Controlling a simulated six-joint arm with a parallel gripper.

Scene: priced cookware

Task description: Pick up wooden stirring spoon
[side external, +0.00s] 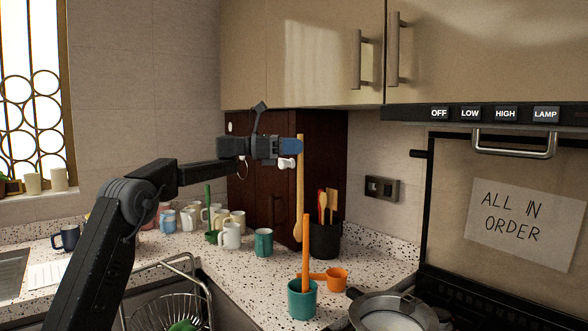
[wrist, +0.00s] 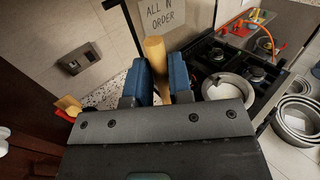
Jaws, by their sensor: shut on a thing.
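The wooden stirring spoon (side external: 300,185) hangs upright in the air in the side external view, bowl end down. Its handle is between the blue jaws of my gripper (side external: 291,147), which are shut on it high above the counter. In the wrist view, the spoon's handle (wrist: 155,55) shows end-on between the two blue fingers of my gripper (wrist: 161,80). The spoon's bowl hangs just in front of the dark utensil pot (side external: 325,240), apart from it as far as I can tell.
A teal cup (side external: 301,299) with an orange utensil stands below. An orange measuring cup (side external: 337,279) and a metal pan (side external: 388,312) are to its right. Several mugs (side external: 230,236) stand behind on the speckled counter. Cabinets (side external: 300,55) hang above; a dish rack (side external: 165,300) is front left.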

